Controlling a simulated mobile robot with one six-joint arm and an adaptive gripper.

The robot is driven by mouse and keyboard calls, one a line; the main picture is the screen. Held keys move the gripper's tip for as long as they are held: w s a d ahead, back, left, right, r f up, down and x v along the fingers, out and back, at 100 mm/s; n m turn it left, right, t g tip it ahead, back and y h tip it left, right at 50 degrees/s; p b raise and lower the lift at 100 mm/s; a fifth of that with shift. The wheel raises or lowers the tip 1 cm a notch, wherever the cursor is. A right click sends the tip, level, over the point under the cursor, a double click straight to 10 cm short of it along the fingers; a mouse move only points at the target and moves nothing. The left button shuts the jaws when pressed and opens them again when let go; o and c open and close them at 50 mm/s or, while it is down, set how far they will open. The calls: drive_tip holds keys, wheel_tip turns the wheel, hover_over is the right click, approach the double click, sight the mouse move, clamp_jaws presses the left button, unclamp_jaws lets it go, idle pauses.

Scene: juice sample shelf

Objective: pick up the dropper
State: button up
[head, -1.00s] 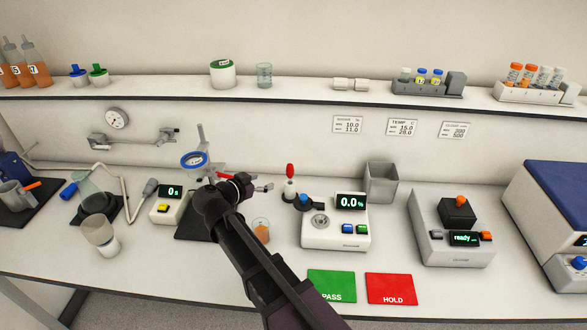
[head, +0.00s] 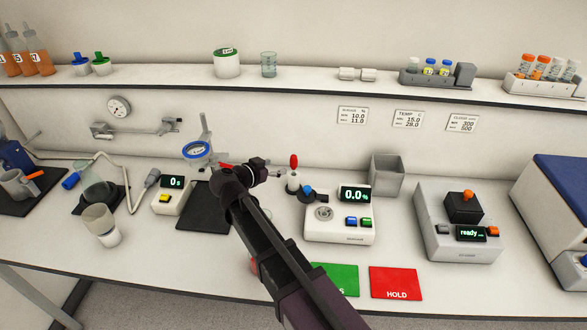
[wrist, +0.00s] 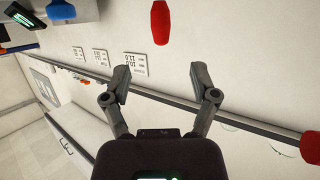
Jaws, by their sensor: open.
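The dropper (head: 294,162) shows its red bulb above a pale holder on the bench, left of the 0.0 % meter. In the wrist view its red bulb (wrist: 160,22) lies beyond the fingertips, roughly centred between them. My gripper (wrist: 161,82) is open and empty, with a gap between its fingers and the bulb. In the head view my gripper (head: 270,171) is just left of the dropper, and its fingers are hard to make out. The dropper's lower part is hidden in the holder.
The 0.0 % meter (head: 338,222) stands right of the dropper. A stand with a blue-rimmed gauge (head: 197,151) is close left of my gripper. A red part (wrist: 311,147) shows at the wrist view's right edge. The shelf (head: 300,87) runs above the bench.

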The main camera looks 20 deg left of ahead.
sight(291, 161)
drive_tip(key=shift+b+x, duration=0.55)
drive_tip(key=shift+x, duration=1.75)
drive_tip(key=shift+w, duration=0.1)
drive_tip(key=shift+b+x, duration=0.85)
drive_tip(key=shift+x, duration=1.7)
drive_tip(key=c, duration=0.8)
